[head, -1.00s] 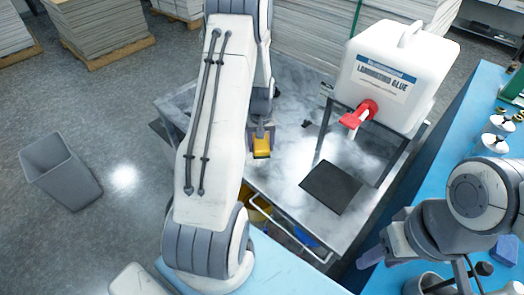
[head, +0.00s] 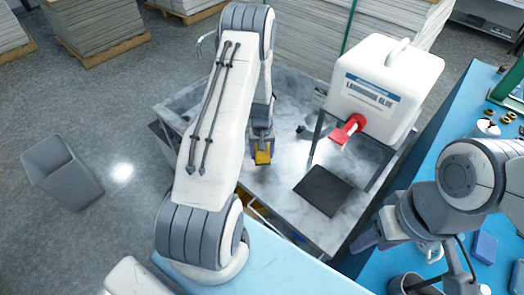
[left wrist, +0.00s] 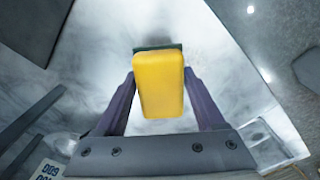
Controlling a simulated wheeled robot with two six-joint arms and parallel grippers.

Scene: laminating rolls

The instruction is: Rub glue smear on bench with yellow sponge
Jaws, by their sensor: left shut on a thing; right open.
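My left gripper (head: 262,148) is shut on the yellow sponge (head: 262,157), over the left part of the grey metal bench (head: 285,185). In the left wrist view the sponge (left wrist: 158,85) sits between the two fingers, with a dark green layer at its far edge. I cannot tell whether the sponge touches the bench top. I cannot pick out the glue smear; the bench surface shows mottled grey patches and glare, and the sponge and arm hide part of it. My right gripper (head: 365,240) is open and empty at the right, near the blue table.
A white glue container (head: 385,85) with a red tap (head: 348,130) stands on a frame at the bench's right. A dark square mat (head: 323,190) lies below the tap. A blue table (head: 450,130) borders the right. A grey bin (head: 62,172) stands on the floor at left.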

